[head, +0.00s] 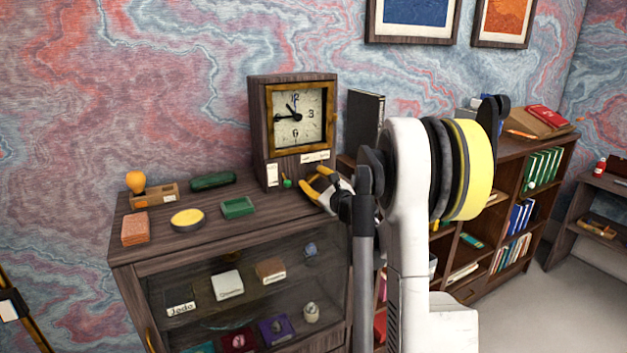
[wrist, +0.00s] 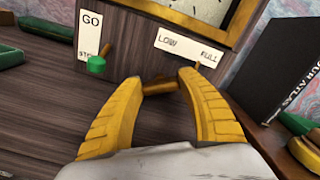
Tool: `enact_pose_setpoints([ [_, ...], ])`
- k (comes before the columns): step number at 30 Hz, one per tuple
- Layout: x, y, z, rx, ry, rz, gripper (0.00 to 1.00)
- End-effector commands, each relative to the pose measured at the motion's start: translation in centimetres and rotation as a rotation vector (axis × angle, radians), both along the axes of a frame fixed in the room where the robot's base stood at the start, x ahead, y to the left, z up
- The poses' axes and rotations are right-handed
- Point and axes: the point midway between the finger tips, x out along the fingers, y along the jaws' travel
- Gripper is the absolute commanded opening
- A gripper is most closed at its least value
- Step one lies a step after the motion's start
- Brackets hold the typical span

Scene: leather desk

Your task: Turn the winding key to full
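A wooden clock (head: 260,130) with a square brass-framed face stands on the cabinet top. In the wrist view, a white label (wrist: 188,46) on its front reads LOW at left and FULL at right. The brown winding key (wrist: 160,87) lies just below the label, between my gripper's yellow fingertips (wrist: 165,82); its ends meet or pass behind them, and I cannot tell if they press on it. A small brown tip (wrist: 197,66) shows under FULL, beside the right fingertip. In the head view my gripper (head: 309,186) is at the clock's lower right front; the key is unclear there.
A green-knobbed lever (wrist: 96,64) sits left of the key, by a GO label (wrist: 91,22). A dark atlas (wrist: 287,70) stands to the right. A green tray (head: 238,207), yellow round dish (head: 187,219) and orange-topped stamp (head: 137,182) lie on the cabinet's left part.

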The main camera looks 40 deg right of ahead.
Motion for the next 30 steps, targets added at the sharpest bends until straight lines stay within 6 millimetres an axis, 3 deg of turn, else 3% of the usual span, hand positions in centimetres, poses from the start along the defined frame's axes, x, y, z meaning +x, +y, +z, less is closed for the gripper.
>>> enact_pose_setpoints([
  [14, 0.03, -0.04, 0.05, 0.041, -0.01, 0.0, 0.15],
  [30, 0.02, -0.23, 0.12, 0.447, -0.108, 0.001, 0.15],
])
